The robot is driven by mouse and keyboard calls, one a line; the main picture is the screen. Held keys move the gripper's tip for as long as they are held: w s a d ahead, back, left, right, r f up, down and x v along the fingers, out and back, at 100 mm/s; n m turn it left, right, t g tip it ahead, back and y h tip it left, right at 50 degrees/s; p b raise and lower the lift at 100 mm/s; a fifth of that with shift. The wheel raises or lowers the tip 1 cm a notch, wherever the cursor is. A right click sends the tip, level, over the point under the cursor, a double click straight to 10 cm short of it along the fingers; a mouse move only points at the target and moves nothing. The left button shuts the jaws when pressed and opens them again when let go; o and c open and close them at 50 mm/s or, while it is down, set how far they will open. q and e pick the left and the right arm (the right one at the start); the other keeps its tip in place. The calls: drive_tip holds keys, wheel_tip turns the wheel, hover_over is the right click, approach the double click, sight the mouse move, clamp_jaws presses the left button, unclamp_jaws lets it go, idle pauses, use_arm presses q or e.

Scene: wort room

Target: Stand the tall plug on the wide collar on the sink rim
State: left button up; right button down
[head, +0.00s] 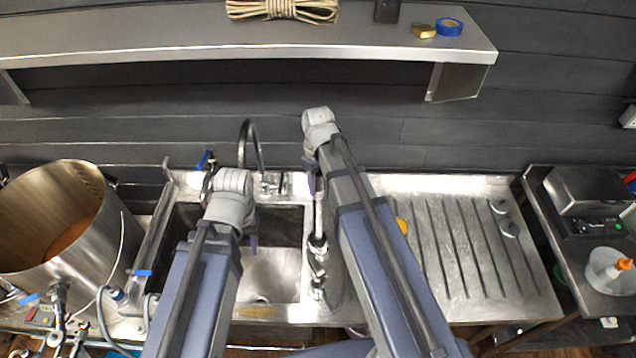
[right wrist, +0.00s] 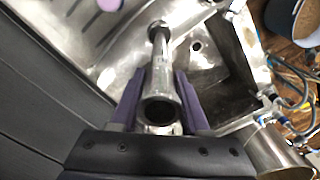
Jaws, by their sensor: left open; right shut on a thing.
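The tall plug (head: 319,215) is a slim shiny metal tube, upright in the head view. My right gripper (head: 312,183) is shut on it above the rim between basin and drainboard. In the right wrist view the plug (right wrist: 160,95) lies between the purple fingers, its dark open end nearest the camera. Small metal fittings (head: 318,270) stand in a row on the sink rim (head: 306,285), close to the plug's lower end. I cannot tell which is the wide collar, or whether the plug touches it. My left gripper (head: 252,243) is open and empty over the basin.
The basin (head: 275,275) lies left of the rim, with a faucet (head: 250,145) behind it. A large steel pot (head: 115,250) stands at left. A shelf (head: 200,40) overhangs the back.

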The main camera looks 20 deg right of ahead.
sight(318, 173)
drive_tip(key=shift+f+b, duration=2.05)
idle(2.4)
idle(0.3)
drive_tip(key=shift+c, duration=1.6)
unclamp_jaws()
wheel_tip(318, 173, up, 8)
drive_tip(key=p, duration=0.8)
drive_tip(key=shift+f, duration=0.1)
